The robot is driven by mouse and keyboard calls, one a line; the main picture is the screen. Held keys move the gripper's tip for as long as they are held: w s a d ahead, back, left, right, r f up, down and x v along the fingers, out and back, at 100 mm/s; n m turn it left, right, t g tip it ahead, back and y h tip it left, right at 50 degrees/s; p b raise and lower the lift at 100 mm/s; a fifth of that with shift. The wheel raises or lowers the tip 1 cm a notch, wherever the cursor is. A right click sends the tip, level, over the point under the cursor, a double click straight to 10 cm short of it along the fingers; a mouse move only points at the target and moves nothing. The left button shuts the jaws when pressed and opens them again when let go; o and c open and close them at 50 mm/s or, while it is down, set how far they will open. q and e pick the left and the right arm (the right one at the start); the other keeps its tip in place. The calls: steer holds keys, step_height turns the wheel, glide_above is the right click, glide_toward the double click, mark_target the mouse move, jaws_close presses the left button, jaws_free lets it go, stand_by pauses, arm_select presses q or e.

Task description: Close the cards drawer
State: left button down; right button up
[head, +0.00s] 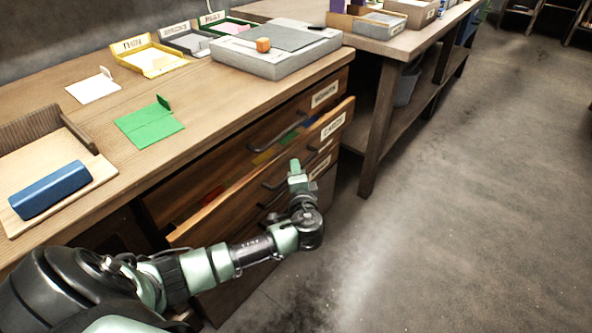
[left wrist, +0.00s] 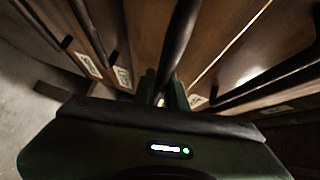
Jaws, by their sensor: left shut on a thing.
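The cards drawer (head: 225,200), a wooden drawer with a "CARDS" label (head: 333,125), stands partly pulled out of the bench. Red, yellow, green and blue pieces show inside it. Its dark bar handle (head: 272,184) is on the front. My left gripper (head: 296,168) is at this handle, in front of the drawer. In the left wrist view the dark handle bar (left wrist: 179,45) runs between the fingers of my left gripper (left wrist: 165,90), which is shut on it. The fingers hide part of the handle. My right gripper is in neither view.
Above is another drawer with a labelled front (head: 324,94); more labelled drawers lie below. The wooden benchtop (head: 215,105) holds a blue block (head: 50,189), a green card (head: 148,126), labelled trays and a grey box (head: 275,62). The floor (head: 450,210) at right is clear.

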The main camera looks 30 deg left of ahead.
mark_target(283, 165)
arm_select(q)
steer(key=shift+f, duration=0.1)
steer(key=a, duration=0.4)
steer(key=shift+w+a, duration=0.1)
steer(key=shift+a, duration=0.1)
steer(key=c, duration=1.5)
jaws_free()
steer(key=shift+a, duration=0.1)
steer(key=shift+o, duration=0.2)
steer(key=shift+w, duration=0.1)
steer(key=shift+r, duration=0.25)
